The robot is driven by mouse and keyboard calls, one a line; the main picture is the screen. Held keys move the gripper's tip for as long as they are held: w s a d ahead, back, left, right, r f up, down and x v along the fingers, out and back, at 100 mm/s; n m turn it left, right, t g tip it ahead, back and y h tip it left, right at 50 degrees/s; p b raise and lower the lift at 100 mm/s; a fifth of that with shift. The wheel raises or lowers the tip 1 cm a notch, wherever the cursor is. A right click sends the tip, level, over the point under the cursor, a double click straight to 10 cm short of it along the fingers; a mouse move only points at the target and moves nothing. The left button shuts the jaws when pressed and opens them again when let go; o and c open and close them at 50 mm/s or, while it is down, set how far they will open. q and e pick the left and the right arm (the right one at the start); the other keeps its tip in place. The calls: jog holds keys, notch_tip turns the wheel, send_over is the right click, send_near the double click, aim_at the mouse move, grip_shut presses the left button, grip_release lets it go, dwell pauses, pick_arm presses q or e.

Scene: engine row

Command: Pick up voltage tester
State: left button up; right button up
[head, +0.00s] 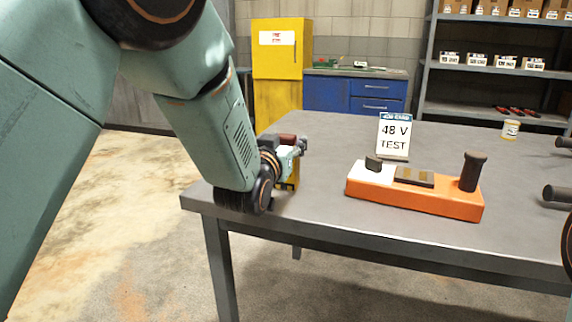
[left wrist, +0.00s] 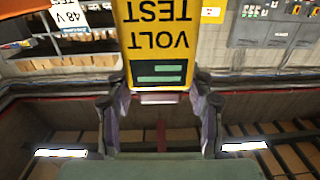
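My gripper and arm partly hide the tester there. I cannot tell whether its lower end touches the table. My right gripper does not show.
The grey table (head: 330,215) bears an orange block (head: 420,203) with a dark post and a "48 V TEST" sign (head: 395,135). A small tin (head: 511,130) stands farther back. Dark cylindrical parts show at the right edge. The tabletop between tester and block is clear.

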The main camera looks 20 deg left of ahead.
pick_arm(q)
grip_shut()
dwell(0.4)
